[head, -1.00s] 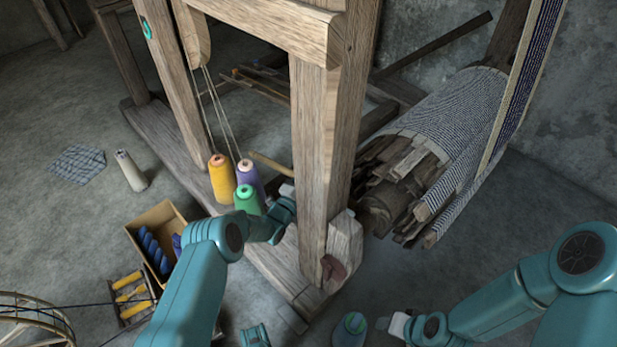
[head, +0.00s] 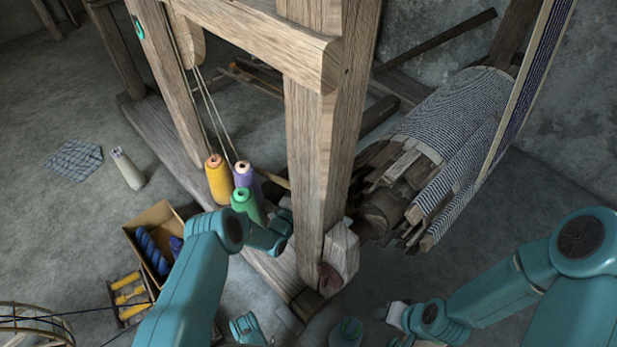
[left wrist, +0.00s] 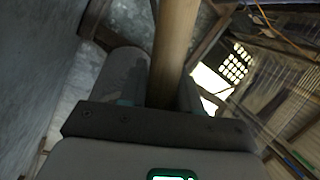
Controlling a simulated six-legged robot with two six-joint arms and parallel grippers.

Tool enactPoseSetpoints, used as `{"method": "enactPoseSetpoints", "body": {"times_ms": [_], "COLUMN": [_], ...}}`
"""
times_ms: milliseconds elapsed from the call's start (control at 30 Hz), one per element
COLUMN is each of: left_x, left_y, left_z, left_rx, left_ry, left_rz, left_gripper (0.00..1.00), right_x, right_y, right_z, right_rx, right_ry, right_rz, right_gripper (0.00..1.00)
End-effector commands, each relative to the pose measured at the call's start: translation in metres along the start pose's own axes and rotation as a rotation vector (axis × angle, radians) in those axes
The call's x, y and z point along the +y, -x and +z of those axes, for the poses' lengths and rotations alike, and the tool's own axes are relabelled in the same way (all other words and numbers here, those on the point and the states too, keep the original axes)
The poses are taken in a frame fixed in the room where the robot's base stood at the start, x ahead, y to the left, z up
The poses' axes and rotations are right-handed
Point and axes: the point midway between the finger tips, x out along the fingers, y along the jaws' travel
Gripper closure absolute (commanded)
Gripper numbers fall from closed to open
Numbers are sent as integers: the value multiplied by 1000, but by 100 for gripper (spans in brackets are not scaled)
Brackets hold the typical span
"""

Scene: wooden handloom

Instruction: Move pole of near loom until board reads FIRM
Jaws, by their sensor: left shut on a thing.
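The near loom (head: 312,200) is a heavy wooden frame. Its pole (head: 272,179) shows in the head view as a short pale wooden length behind the thread cones, partly hidden by the post. My left gripper (head: 287,220) is beside the post, its fingertips mostly hidden there. In the left wrist view the pole (left wrist: 176,40) runs up between the fingers of my left gripper (left wrist: 165,92), which is shut on it. My right gripper (head: 392,313) is low right of the post, apart from the loom; its jaw gap is unclear. I see no board reading.
Yellow (head: 218,180), purple (head: 247,178) and green (head: 245,206) cones stand close to my left arm. A cardboard box (head: 152,218) with blue yarn lies left. A striped cloth roll (head: 455,115) with wooden slats is right of the post. Floor between is partly clear.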

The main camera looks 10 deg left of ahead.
Motion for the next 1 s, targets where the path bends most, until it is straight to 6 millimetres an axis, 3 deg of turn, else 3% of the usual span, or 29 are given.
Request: {"method": "enactPoseSetpoints", "body": {"times_ms": [67,400,433,467,1000], "left_x": [6,9,9,9,9], "left_y": [0,5,5,6,4], "left_z": [2,0,-1,-1,1], "left_rx": [-6,-10,-10,-10,-8], "left_ry": [29,48,49,49,47], "left_rz": [-9,0,0,0,-1], "left_gripper": [100,100,58,48,47], "right_x": [3,3,3,3,4], "right_y": [-10,-10,-10,-10,-12], "right_z": [-4,-6,-6,-6,-6], "right_rx": [15,23,23,23,22], "right_ry": [3,5,5,5,5], "right_rz": [0,-1,-1,-1,-1], "right_gripper": [57,57,57,57,57]}}
